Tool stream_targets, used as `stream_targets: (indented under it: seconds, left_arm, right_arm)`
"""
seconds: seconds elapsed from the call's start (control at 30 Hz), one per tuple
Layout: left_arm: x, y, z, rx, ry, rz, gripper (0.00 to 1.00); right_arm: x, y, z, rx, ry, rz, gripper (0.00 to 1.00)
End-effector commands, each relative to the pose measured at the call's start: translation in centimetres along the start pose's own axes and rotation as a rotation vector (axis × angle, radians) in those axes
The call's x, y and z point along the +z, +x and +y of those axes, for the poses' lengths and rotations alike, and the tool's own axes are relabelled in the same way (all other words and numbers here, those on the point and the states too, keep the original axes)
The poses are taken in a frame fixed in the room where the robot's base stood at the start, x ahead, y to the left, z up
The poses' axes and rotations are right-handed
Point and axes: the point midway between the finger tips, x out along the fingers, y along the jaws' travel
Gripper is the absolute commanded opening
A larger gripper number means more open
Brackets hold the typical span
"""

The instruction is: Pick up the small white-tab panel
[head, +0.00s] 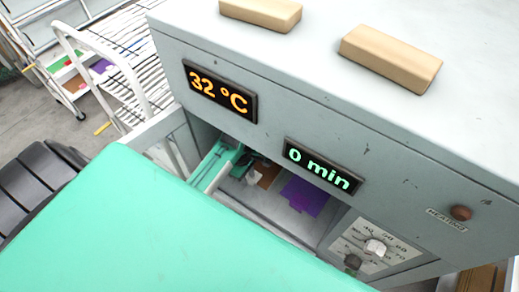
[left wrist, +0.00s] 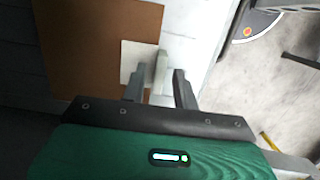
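The brown panel with a small white tab lies inside the open compartment of the grey heating cabinet. In the left wrist view the brown panel (left wrist: 90,45) fills the upper left, with its white tab (left wrist: 133,60) at its right edge. In the head view the brown panel (head: 268,175) is small and partly hidden. My left gripper (left wrist: 159,80) reaches into the compartment, its fingers apart. The left finger overlaps the tab in the picture; contact cannot be told. The left gripper also shows in the head view (head: 245,162). My right gripper is not in view.
A purple panel (head: 305,195) lies right of the brown one. The cabinet (head: 300,75) overhangs the compartment, with displays reading 32 °C and 0 min. Two wooden blocks (head: 390,58) sit on top. A white rack (head: 100,75) with coloured panels stands at the left.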

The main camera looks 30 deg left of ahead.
Motion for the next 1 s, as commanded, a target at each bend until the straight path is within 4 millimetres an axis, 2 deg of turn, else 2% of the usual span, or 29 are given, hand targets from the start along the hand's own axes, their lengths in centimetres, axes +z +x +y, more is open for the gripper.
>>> stream_targets:
  seconds: [0.03, 0.13, 0.5, 0.73, 1.0]
  left_arm:
    - [0.0, 0.0, 0.0, 0.0, 0.0, 0.0, 0.19]
    - [0.0, 0.0, 0.0, 0.0, 0.0, 0.0, 0.0]
    - [0.1, -0.1, 0.0, 0.001, 0.0, 0.0, 0.0]
    - [0.5, -0.4, 0.1, 0.004, 0.001, -0.002, 0.0]
    - [1.1, -4.7, 0.1, 0.007, 0.002, 0.0, 0.0]
  right_arm:
    - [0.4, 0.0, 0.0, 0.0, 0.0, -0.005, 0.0]
    - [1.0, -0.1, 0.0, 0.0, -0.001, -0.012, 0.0]
    - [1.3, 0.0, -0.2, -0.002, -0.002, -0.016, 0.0]
    - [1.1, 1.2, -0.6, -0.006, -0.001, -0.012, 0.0]
    - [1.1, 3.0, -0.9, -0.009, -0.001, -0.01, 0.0]
